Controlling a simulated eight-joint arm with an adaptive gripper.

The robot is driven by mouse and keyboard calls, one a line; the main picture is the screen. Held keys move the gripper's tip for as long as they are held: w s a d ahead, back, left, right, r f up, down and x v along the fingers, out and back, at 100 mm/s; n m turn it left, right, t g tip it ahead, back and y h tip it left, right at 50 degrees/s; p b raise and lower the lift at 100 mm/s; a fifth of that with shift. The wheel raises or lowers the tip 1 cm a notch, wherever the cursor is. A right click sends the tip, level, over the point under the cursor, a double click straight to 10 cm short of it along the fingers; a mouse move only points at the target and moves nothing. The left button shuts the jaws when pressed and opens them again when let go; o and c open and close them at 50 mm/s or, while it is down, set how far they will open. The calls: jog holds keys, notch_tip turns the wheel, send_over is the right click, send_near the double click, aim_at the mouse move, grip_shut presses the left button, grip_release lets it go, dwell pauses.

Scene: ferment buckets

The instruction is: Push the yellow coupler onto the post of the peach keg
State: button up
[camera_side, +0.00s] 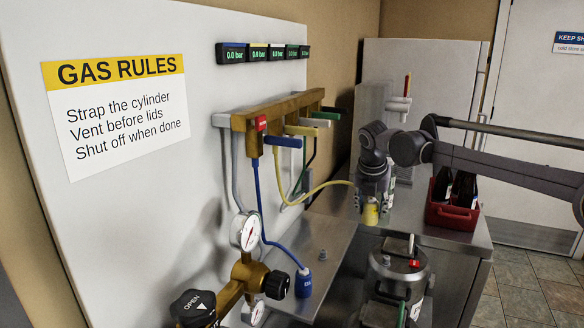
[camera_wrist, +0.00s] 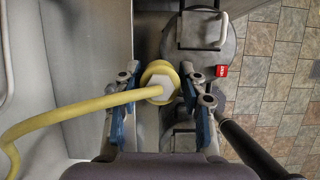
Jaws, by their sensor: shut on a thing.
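The yellow coupler (camera_side: 370,213) is held in my gripper (camera_side: 371,205), above the left part of a steel keg's lid (camera_side: 400,262). In the wrist view, the yellow coupler (camera_wrist: 158,82) sits between the blue-padded fingers of my gripper (camera_wrist: 160,88), with its yellow hose (camera_wrist: 85,116) running left. The coupler is apart from the keg in the side view. The keg lid (camera_wrist: 228,47) shows beyond the right finger, with a metal handle and a red tag (camera_wrist: 221,71). A small grey post (camera_side: 386,260) stands on the lid. I cannot read which keg it is.
A brass manifold (camera_side: 280,112) is on the wall panel. A red crate of dark bottles (camera_side: 452,214) stands to the right.

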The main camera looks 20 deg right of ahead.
jog(key=s+d+f, duration=0.3)
jog(key=s+d, duration=0.1)
send_over(387, 257)
jog(key=shift+a+f, duration=0.1)
jog(key=shift+f, duration=2.5)
jog(key=shift+f, duration=1.7)
dwell(2.6)
jog(key=o, duration=1.4)
jog(key=shift+c, duration=0.2)
